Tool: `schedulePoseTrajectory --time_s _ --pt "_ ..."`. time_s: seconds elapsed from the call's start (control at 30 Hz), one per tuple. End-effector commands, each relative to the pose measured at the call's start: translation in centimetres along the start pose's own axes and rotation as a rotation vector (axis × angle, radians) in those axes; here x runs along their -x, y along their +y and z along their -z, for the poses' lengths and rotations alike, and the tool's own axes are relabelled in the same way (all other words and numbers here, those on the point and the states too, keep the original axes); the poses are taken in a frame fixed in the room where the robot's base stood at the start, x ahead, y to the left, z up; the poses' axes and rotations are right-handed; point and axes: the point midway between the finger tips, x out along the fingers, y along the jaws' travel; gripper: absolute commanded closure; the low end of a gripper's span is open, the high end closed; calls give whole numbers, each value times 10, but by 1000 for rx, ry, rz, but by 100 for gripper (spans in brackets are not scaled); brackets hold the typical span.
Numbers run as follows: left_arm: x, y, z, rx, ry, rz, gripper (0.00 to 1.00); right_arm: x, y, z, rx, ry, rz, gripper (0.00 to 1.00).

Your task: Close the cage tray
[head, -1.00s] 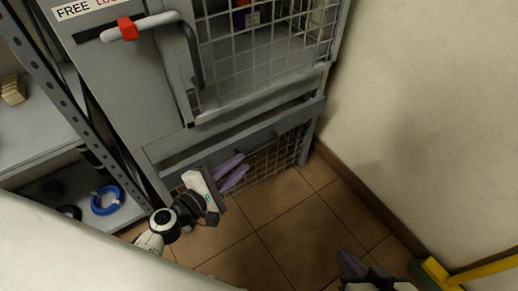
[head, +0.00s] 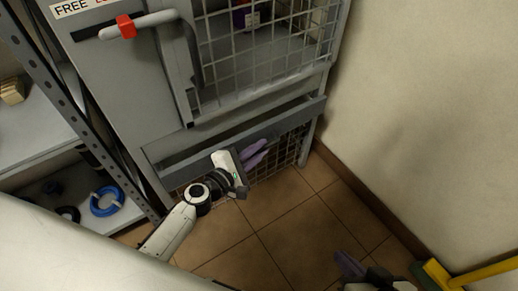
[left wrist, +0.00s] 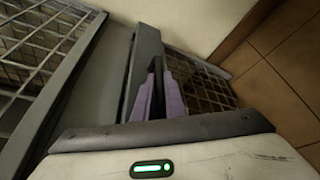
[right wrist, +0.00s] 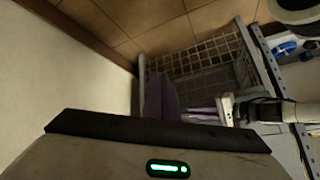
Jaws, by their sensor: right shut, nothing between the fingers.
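The grey cage tray (head: 290,118) sits below the cage's mesh door and is pulled out, with a dark gap behind its front panel. In the left wrist view its grey front (left wrist: 147,45) runs just beyond my fingers. My left gripper (head: 257,150) is at the tray's front panel, its two purple fingers slightly apart with a narrow gap; I cannot tell if they touch the panel. Its fingers also show in the left wrist view (left wrist: 158,90). My right gripper (head: 348,264) is shut and empty, low over the floor; its purple fingers show in the right wrist view (right wrist: 160,97).
The cage's mesh door (head: 265,60) is above the tray, with a red-marked handle (head: 126,27) at upper left. A shelf unit (head: 70,160) with a blue coil (head: 105,200) stands left. A wall (head: 430,120) is close on the right, with a yellow-handled broom (head: 440,275). Tiled floor is clear in front.

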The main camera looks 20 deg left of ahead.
Motion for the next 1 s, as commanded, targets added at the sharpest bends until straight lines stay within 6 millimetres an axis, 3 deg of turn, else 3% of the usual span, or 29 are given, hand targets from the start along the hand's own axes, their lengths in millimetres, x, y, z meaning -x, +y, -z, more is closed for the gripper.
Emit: schedulePoseTrajectory --time_s 0.33,0.57,0.87,0.9,1.0 --pt "-1 2 3 -2 0 0 100 -1 1 0 0 2 -2 100" --pt "-13 21 31 -5 0 -1 100 -7 1 -9 7 -30 9 100" --pt "-15 28 37 -5 5 -4 100 -4 -2 3 20 -17 17 100" --pt "-15 28 37 -5 5 -4 86 -4 -2 4 20 -16 17 100" --pt "-15 28 37 -5 5 -5 82 -4 -2 3 21 -16 17 100"
